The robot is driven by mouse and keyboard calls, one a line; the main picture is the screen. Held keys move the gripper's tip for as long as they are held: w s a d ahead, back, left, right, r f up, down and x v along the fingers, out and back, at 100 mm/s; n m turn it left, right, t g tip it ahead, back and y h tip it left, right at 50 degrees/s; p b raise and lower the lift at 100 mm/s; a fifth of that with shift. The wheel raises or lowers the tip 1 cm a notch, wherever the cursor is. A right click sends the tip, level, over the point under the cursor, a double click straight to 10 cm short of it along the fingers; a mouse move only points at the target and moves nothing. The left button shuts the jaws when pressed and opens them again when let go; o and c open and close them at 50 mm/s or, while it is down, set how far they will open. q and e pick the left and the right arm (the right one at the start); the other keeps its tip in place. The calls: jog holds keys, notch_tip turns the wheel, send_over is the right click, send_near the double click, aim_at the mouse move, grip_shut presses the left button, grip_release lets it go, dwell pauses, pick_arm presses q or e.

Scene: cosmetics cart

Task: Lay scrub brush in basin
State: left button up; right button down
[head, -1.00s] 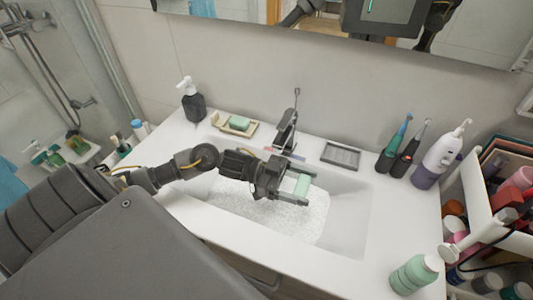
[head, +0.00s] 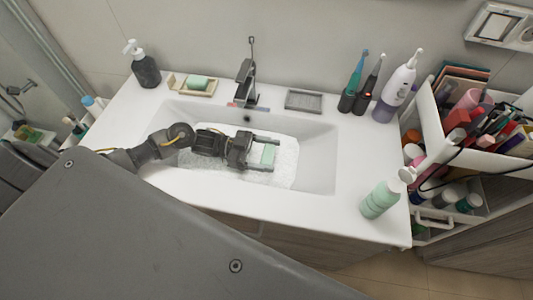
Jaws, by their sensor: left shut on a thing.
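The scrub brush (head: 268,154), a small pale green block, is between the fingers of my left gripper (head: 263,154). The gripper is shut on it, and its jaws hide part of the brush. The white basin (head: 321,160) is sunk in the counter and holds white suds. Gripper and brush are over the suds, inside the basin's outline. I cannot tell whether the brush touches the suds. My right gripper is not in view.
A black faucet (head: 246,84) stands behind the basin. A soap dish (head: 184,88) with green soap and a grey tray (head: 303,100) flank it. A dark pump bottle (head: 146,70) is at left. A mint bottle (head: 379,200) stands at the right front.

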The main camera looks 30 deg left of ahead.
pick_arm(q)
jog(key=shift+f, duration=0.5)
